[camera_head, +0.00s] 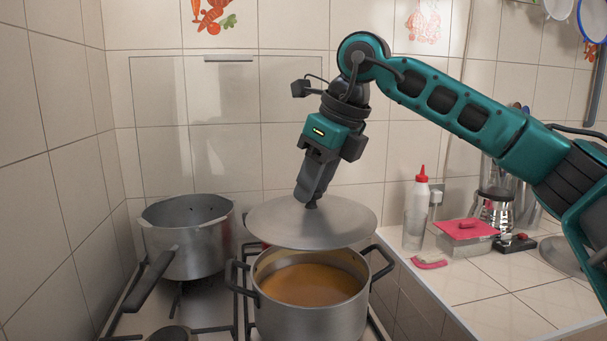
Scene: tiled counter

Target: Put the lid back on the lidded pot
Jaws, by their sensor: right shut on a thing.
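The lidded pot (312,322) stands on the stove at the lower middle. It is a grey metal pot with two dark side handles, open at the top, with orange-brown soup (312,285) inside. The grey round lid (270,222) is held above the back of the pot's opening, apart from the front rim. My right gripper (311,200) comes down from above and is shut on the lid's knob, which is mostly hidden by the fingers. My left gripper is not in view.
A second metal pot (195,255) with a long dark handle stands open at the left on the stove. The counter at the right holds a white bottle with a red cap (420,195), a glass (412,232), a red-lidded box (465,229) and a coffee pot (494,210). A tiled wall is behind.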

